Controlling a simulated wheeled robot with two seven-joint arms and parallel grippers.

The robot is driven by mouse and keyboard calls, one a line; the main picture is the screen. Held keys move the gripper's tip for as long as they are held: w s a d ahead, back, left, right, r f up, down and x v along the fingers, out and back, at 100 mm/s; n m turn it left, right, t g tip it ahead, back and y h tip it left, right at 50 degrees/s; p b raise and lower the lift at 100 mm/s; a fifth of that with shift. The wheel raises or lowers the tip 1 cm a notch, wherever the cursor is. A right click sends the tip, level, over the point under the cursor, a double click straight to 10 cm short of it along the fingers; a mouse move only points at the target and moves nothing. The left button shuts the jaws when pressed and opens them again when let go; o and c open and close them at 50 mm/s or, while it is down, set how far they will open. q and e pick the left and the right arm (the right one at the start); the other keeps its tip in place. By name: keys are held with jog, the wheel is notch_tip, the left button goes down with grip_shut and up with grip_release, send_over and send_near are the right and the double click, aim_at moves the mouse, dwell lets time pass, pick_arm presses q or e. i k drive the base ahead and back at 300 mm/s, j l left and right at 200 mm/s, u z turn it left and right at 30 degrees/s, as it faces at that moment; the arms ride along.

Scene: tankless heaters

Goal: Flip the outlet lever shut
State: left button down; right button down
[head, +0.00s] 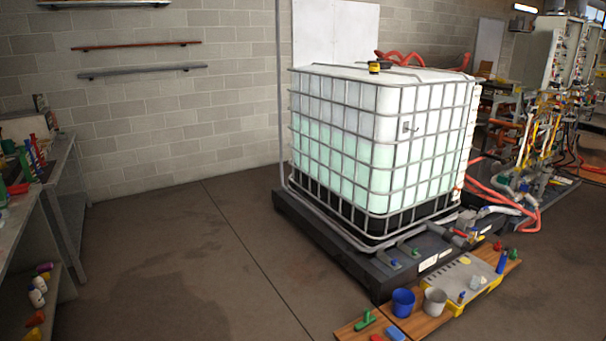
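A large white caged tank (410,150) with pale green liquid showing through its wall stands on a dark pallet base (330,241). At the tank's lower front corner is a dark outlet fitting (438,229) with a small red part (459,233) beside it, perhaps a lever handle. Two small grey fittings with blue ends, the nearer (394,264) and the farther (413,251), lie on the base's front edge. Which of these is the outlet lever, and how it is turned, is too small to tell. Neither of my grippers is in view.
A yellow-edged grey case (466,283), a blue cup (403,302) and a white cup (434,301) stand on low boards before the tank. Red hoses (500,197) lie at right. A shelf bench (62,180) stands at left. The floor between is clear.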

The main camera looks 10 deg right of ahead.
aim_at(460, 233)
jog(key=i+l+z, duration=0.1)
jog(key=l+z, duration=0.15)
jog(key=z, duration=0.15)
jog(key=i+l+z, duration=0.1)
jog(key=z, duration=0.25)
jog(key=i+l+z, duration=0.2)
jog(key=z, duration=0.2)
jog(key=i+l+z, duration=0.15)
jog(key=z, duration=0.2)
jog(key=i+l+z, duration=0.15)
jog(key=i+z, duration=0.15)
jog(key=i+l+z, duration=0.1)
jog(key=i+z, duration=0.2)
jog(key=i+u, duration=0.15)
jog(key=i, duration=0.5)
jog(key=i+l+u, duration=0.15)
jog(key=i, duration=0.5)
jog(key=i+u, duration=0.4)
jog(key=i, duration=0.15)
jog(key=i+l+u, duration=0.2)
jog(key=i+u, duration=0.25)
jog(key=i, duration=0.15)
